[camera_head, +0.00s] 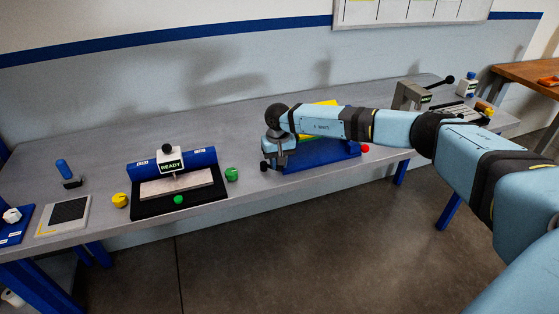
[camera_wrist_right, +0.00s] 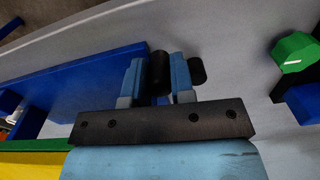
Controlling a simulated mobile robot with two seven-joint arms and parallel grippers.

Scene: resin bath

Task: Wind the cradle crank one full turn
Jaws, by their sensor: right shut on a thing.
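The blue cradle (camera_head: 318,154) stands on the bench in the middle of the head view, partly hidden behind my right arm. A yellow part (camera_head: 322,106) shows above it. In the right wrist view its blue wall (camera_wrist_right: 75,85) is at left. My right gripper (camera_head: 273,160) is at the cradle's left end. Its two fingers (camera_wrist_right: 158,78) are shut on a black crank grip (camera_wrist_right: 160,70), which stands between them. Another short black cylinder (camera_wrist_right: 197,71) shows just right of the fingers. The rest of the crank is hidden. My left gripper is not in view.
A black fixture (camera_head: 147,205) with a READY sign (camera_head: 171,167) stands left on the bench. A green knob (camera_head: 232,174) lies between it and the cradle, and a red knob (camera_head: 365,148) is at the cradle's right. A grey device (camera_head: 411,96) stands at the back right.

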